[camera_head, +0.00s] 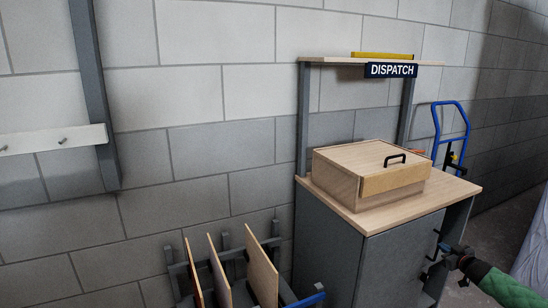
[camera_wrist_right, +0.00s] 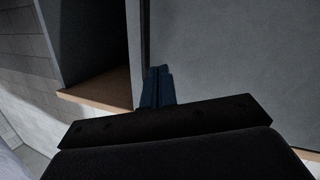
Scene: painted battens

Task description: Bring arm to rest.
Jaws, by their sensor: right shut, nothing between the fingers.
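My right arm comes in from the lower right in a green sleeve. Its right gripper (camera_head: 440,250) is beside the right side of the grey cabinet (camera_head: 385,264), below the wooden top. Whether it touches the cabinet I cannot tell. In the right wrist view the fingers (camera_wrist_right: 157,86) are together and empty, in front of a grey panel. My left arm and gripper do not show.
A wooden box (camera_head: 335,180) with a black handle sits on the cabinet's top. Above is a shelf with a DISPATCH sign (camera_head: 391,70) and a yellow bar (camera_head: 382,55). A rack of upright boards (camera_head: 262,270) stands left. A blue hand truck (camera_head: 436,120) stands behind.

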